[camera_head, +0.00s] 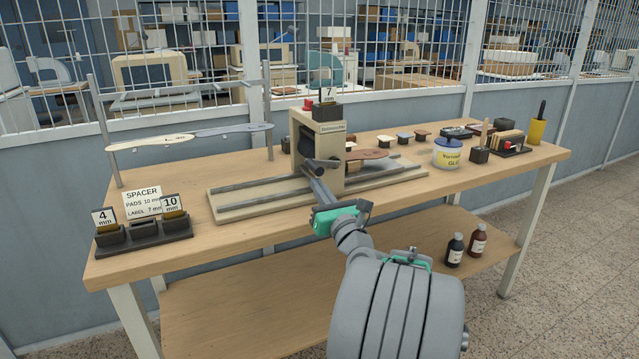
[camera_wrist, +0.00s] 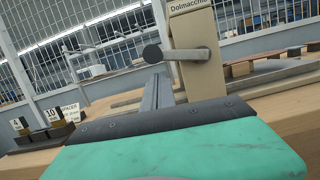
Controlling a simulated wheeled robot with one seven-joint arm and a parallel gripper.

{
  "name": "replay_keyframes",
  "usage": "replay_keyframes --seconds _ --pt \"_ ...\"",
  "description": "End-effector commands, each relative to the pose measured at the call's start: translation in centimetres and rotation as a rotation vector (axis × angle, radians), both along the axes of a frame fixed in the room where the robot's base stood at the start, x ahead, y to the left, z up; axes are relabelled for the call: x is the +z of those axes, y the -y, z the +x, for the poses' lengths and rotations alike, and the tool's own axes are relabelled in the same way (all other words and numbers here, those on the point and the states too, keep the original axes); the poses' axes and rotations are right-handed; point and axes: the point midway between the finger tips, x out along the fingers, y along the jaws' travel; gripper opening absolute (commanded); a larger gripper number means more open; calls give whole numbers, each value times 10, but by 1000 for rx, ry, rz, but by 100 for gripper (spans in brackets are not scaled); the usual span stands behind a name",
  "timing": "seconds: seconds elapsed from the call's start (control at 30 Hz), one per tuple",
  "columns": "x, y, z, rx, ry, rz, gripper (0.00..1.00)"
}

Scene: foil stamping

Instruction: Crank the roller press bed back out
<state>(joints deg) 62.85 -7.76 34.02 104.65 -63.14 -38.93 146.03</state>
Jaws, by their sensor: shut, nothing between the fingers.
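The roller press (camera_head: 331,163) is a beige upright block on a base with two long grey rails (camera_head: 248,188). A brown, rounded flat piece (camera_head: 372,154) lies to the right of the block, over the rails; the bed under it is hard to make out. The dark grey crank (camera_head: 322,162) is on the block's near face. In the wrist view the crank (camera_wrist: 187,54) is a bar ending in a round knob. My gripper (camera_head: 313,172) is shut and empty, its fingertips (camera_wrist: 157,82) just below the knob. I cannot tell if they touch it.
A spacer rack with 4 mm and 10 mm cards (camera_head: 143,236) stands at the table's left front. A metal stand (camera_head: 180,138) is behind it. A glue jar (camera_head: 447,153) and small tools are on the right.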

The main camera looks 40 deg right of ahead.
Motion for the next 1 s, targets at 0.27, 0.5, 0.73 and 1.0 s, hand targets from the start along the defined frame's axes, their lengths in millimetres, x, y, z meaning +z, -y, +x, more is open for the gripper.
replay_keyframes --seconds 0.27,0.5,0.73,1.0 --pt "10 1 -1 -1 -2 2 0" --pt "11 0 -1 -1 -2 2 0" --pt "16 0 0 -1 -3 2 0" --pt "19 -1 0 2 -1 2 0"
